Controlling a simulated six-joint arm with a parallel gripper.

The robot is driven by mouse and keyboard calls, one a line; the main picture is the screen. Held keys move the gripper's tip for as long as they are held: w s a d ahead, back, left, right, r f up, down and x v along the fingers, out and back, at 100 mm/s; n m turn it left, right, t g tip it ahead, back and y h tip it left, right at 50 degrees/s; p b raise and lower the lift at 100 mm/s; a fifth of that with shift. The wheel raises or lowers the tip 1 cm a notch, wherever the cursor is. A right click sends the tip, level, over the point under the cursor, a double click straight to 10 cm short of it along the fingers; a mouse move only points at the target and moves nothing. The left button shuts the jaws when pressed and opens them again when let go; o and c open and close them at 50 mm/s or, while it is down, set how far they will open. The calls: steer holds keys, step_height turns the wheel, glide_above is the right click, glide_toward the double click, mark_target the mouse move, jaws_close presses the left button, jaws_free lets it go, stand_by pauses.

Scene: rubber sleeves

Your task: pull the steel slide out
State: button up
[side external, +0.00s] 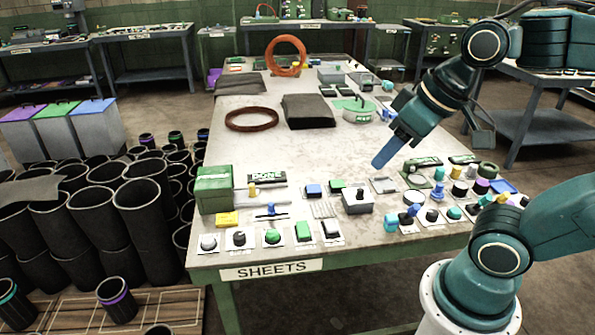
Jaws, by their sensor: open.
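My gripper (381,163) hangs over the right half of the table, with its blue fingers pointing down and left. It is open, and nothing shows between the fingers; they overlap from this side. A small grey metal plate (384,185) lies on the table just below the fingertips, apart from them. A slider with a blue knob (271,210) sits near the front left, and a thin pale strip with a yellow knob (252,190) is behind it. I cannot tell which of these is the steel slide.
The table (240,262) carries several knobs and switches along its front. A green box (214,189) stands at the left corner. Dark sheets (309,111) and a brown ring (252,119) lie farther back. The table's middle is clear.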

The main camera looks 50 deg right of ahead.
steer(key=w+d+m, duration=0.1)
steer(key=w, duration=1)
steer(key=m+g+h, duration=0.1)
steer(key=m+h, duration=0.1)
steer(key=m, duration=0.1)
glide_above(252, 185)
steer(key=s+a, duration=0.2)
steer(key=s, duration=0.3)
step_height(252, 185, down, 18)
steer(key=shift+w+r, duration=0.25)
steer(key=shift+d+f+g, duration=0.1)
steer(key=shift+f+g, duration=0.05)
steer(key=shift+g, duration=0.15)
steer(key=shift+x, duration=6.7)
steer(key=shift+w, duration=0.1)
steer(key=shift+c, duration=0.4)
